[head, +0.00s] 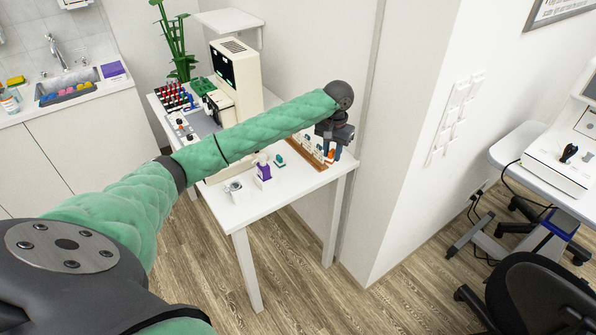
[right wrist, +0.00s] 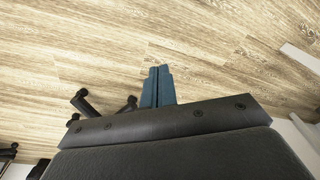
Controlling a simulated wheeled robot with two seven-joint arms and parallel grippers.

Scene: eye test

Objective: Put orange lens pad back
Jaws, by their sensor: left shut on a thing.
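My left gripper (head: 333,154) is at the right rear of the white table (head: 285,191), over the right end of a wooden rack (head: 306,155). It is shut on a small orange piece, the orange lens pad (head: 330,156), which is mostly hidden by the fingers. I cannot tell whether the pad touches the rack. Some small pale pieces stand along the rack, partly hidden by my left arm. In the right wrist view my right gripper (right wrist: 158,85) has its blue fingers together, empty, above the wooden floor.
A purple and white bottle (head: 263,171), a teal piece (head: 280,160) and a small white cup (head: 234,187) stand on the table. A beige machine (head: 237,73) stands behind. A wall is close right of the table. A black chair (head: 540,300) is at lower right.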

